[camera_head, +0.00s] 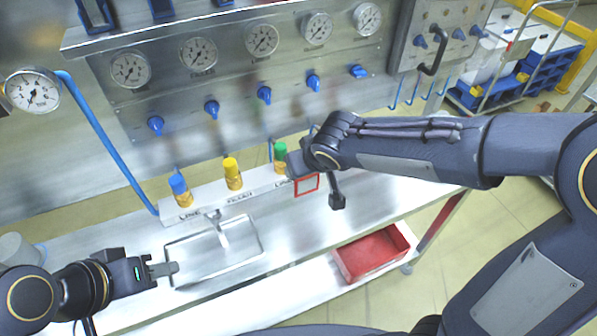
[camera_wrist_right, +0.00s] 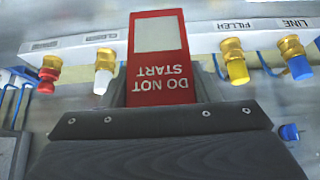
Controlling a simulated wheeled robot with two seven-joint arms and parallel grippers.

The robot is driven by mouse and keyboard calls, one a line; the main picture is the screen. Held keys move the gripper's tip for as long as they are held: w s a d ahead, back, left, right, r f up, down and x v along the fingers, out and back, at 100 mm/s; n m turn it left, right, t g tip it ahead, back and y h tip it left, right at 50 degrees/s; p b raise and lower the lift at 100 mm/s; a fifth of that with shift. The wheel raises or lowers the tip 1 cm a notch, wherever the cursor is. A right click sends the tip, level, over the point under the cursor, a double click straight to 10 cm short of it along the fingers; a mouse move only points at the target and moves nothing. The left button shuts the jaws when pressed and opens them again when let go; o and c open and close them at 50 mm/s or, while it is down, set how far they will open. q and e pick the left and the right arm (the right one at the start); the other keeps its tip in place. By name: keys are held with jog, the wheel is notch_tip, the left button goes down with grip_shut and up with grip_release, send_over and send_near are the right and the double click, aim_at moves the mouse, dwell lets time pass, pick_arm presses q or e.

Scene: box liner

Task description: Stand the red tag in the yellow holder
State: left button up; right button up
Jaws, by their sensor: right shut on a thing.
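The red tag (camera_wrist_right: 158,72) has a white panel and the words "DO NOT START", upside down in the right wrist view. My right gripper (camera_wrist_right: 165,100) is shut on its lettered end. In the head view the tag (camera_head: 307,184) shows as a red frame below the right wrist, right of the green-topped holder. The yellow holder (camera_head: 232,173), marked FILLER, stands on the white ledge left of the tag. It also shows in the wrist view (camera_wrist_right: 236,66), right of the tag and apart from it. My left gripper (camera_head: 165,269) is low at left over the bench, its finger gap unclear.
Blue (camera_head: 180,191) and green (camera_head: 280,157) holders flank the yellow one. White (camera_wrist_right: 103,75) and red (camera_wrist_right: 48,76) ones show in the wrist view. A metal tray (camera_head: 185,250) lies on the bench, and a red bin (camera_head: 372,252) sits lower right. Gauges line the panel behind.

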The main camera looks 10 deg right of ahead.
jog(key=shift+s+d+f+x, duration=0.1)
jog(key=shift+d+x, duration=0.05)
jog(key=shift+x, duration=1.25)
jog(key=shift+s+d+f+x, duration=0.1)
jog(key=shift+d+x, duration=0.05)
jog(key=shift+x, duration=1.2)
jog(key=shift+s+d+f+x, duration=0.1)
jog(key=shift+s+d+x, duration=0.1)
jog(key=shift+x, duration=1.2)
jog(key=shift+f+b, duration=0.2)
jog(key=shift+b, duration=0.1)
jog(key=o, duration=1)
jog(key=shift+c, duration=0.2)
jog(key=shift+r, duration=0.1)
